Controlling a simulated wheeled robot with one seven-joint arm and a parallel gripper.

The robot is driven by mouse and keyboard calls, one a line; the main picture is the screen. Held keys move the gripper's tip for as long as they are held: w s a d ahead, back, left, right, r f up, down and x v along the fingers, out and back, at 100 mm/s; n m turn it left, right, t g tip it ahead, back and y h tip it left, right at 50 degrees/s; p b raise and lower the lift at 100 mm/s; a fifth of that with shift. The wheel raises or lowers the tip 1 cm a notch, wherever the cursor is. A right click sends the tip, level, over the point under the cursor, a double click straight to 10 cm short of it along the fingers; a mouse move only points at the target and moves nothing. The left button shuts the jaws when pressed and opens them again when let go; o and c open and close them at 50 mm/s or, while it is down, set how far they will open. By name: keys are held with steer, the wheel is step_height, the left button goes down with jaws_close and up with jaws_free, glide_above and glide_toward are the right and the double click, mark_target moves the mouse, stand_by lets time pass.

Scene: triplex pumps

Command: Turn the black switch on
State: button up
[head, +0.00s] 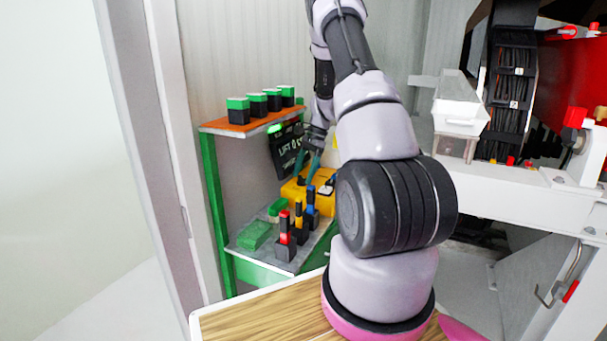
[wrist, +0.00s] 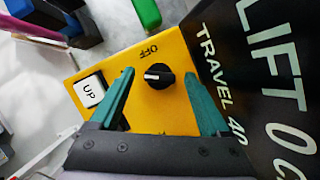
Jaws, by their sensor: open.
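The black switch (wrist: 159,76) is a round knob with a white pointer mark, on a yellow box (wrist: 140,122) that shows the word OFF beside the knob. The pointer's exact setting is hard to tell. The yellow box also shows in the head view (head: 294,191), on the lower shelf, where the switch itself cannot be made out. My gripper (wrist: 160,82) is open, its two green fingers on either side of the switch in the wrist view, apart from it. In the head view my gripper (head: 308,165) is at the yellow box, partly hidden.
A white UP button (wrist: 91,91) is on the same box, near the left finger. A black sign (wrist: 255,70) stands right behind the box. Red, yellow and blue-handled tools (head: 298,222) and green blocks (head: 257,235) sit on the lower shelf (head: 262,257). Several green-topped boxes (head: 238,110) stand above.

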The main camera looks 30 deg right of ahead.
steer(key=v, duration=1)
steer(key=shift+r, duration=0.35)
steer(key=shift+d, duration=0.1)
